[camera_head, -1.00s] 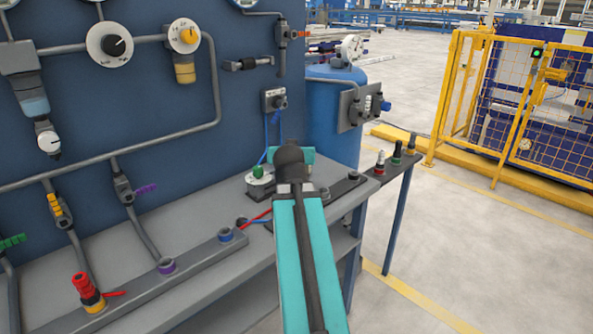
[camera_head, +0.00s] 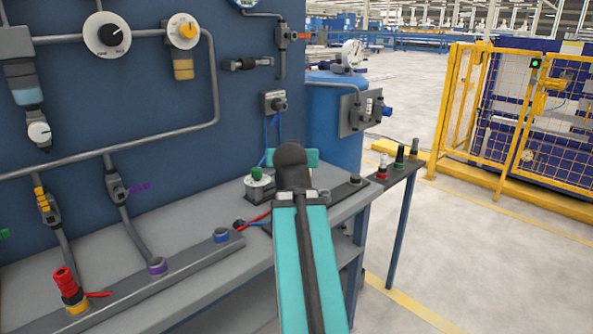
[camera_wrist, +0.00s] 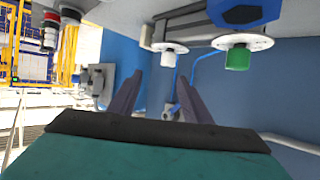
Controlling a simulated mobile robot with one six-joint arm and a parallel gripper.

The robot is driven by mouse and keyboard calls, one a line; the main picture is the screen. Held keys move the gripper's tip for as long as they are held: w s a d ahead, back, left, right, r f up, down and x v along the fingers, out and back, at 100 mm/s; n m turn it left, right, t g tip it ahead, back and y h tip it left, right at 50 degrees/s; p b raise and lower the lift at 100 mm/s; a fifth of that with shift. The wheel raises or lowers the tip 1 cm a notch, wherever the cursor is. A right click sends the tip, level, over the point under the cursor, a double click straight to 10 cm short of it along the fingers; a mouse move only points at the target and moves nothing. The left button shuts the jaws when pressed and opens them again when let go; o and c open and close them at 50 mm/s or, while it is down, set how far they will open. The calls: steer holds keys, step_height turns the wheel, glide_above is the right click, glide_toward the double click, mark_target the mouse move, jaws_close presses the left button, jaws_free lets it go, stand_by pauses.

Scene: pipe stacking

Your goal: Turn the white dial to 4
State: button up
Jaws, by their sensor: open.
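On the blue panel in the head view are a white round dial with a black knob (camera_head: 107,35), a white round dial with a yellow knob (camera_head: 184,31) and a small white dial (camera_head: 39,133) at the left. Their markings are too small to read, and I cannot tell which is the task's dial. My gripper (camera_wrist: 158,76) shows two dark fingers spread apart with nothing between them in the wrist view. In the head view my arm hides it, above the bench's right part, apart from these dials.
The grey bench (camera_head: 190,230) carries a green knob on a white base (camera_head: 257,176), also in the wrist view (camera_wrist: 238,58), and a red valve (camera_head: 66,284). A blue tank (camera_head: 322,125) stands beyond it. Pipes cross the panel. Open floor (camera_head: 480,250) lies right, before a yellow fence.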

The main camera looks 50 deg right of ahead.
steer(key=shift+s+a+r+b, duration=0.1)
steer(key=shift+s+a+b, duration=0.8)
steer(key=shift+b, duration=0.8)
steer(key=shift+s+a+r+b, duration=0.1)
steer(key=shift+s+a+b, duration=0.75)
steer(key=shift+b, duration=0.85)
steer(key=shift+s+d, duration=0.15)
